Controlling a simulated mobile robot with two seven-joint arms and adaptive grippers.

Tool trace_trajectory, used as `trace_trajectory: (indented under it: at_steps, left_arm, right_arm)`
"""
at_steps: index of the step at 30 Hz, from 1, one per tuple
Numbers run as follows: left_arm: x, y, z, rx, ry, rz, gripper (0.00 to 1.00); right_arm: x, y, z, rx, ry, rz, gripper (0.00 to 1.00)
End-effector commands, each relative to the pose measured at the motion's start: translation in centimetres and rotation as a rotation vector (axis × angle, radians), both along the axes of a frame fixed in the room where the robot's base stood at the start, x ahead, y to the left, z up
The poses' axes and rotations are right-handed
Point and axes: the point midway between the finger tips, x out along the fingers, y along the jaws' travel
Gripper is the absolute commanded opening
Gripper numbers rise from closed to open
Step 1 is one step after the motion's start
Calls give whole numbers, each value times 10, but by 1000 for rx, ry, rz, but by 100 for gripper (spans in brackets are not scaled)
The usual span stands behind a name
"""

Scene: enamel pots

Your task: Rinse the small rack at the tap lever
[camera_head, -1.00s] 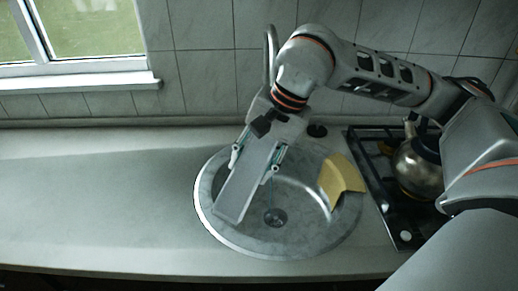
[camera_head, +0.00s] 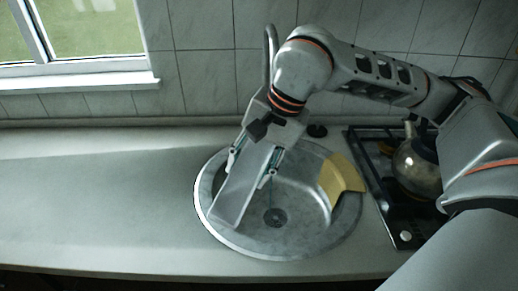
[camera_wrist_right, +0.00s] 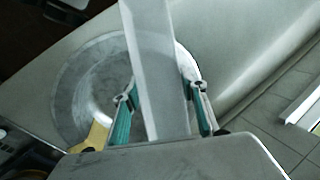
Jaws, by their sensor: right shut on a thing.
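The small rack (camera_head: 246,190) looks like a long, flat grey slab. It hangs tilted over the left part of the round steel sink (camera_head: 330,240), and I cannot tell whether its lower end touches the sink. My right gripper (camera_head: 253,167) is shut on it, with one finger on each side. In the right wrist view the rack (camera_wrist_right: 158,75) runs between the teal-padded fingers (camera_wrist_right: 160,115). The tap (camera_head: 270,48) rises behind my right arm, which hides most of it. I cannot make out the tap lever. My left gripper is not in view.
A yellow cloth or sponge (camera_head: 340,180) lies over the sink's right edge. A metal kettle (camera_head: 418,165) stands on the black stove (camera_head: 400,220) at the right. The counter (camera_head: 100,200) left of the sink is clear. A window (camera_head: 85,30) is at the upper left.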

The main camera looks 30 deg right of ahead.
Motion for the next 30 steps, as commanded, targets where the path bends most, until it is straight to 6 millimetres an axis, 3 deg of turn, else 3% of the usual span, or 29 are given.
trace_trajectory:
  at_steps: [16,30]
  left_arm:
    - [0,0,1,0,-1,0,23]
    - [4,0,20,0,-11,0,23]
  right_arm:
    - [0,1,2,0,-1,1,17]
    - [-17,28,28,1,-3,4,17]
